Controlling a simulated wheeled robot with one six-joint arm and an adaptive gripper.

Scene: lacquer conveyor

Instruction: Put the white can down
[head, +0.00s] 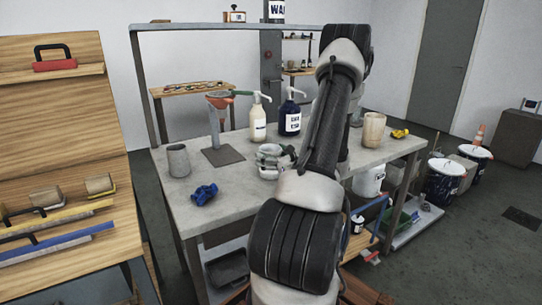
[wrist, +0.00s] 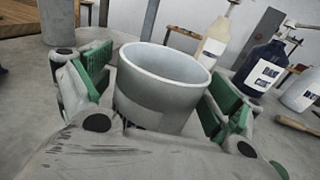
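The white can (wrist: 157,92), pale grey-white and open at the top, stands upright between the green-padded fingers of my gripper (wrist: 155,108) in the wrist view. The pads lie close against both its sides, and the gripper looks shut on it. The can's base is hidden by the gripper, so I cannot tell whether it touches the table. In the head view my gripper (head: 272,158) is low over the middle of the grey worktable (head: 225,187), left of my arm.
A grey cup (head: 178,160) and a blue part (head: 204,194) are on the left. A funnel stand (head: 222,155), white pump bottle (head: 258,122) and dark blue pump bottle (head: 289,119) stand behind. A tan cup (head: 374,130) is right.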

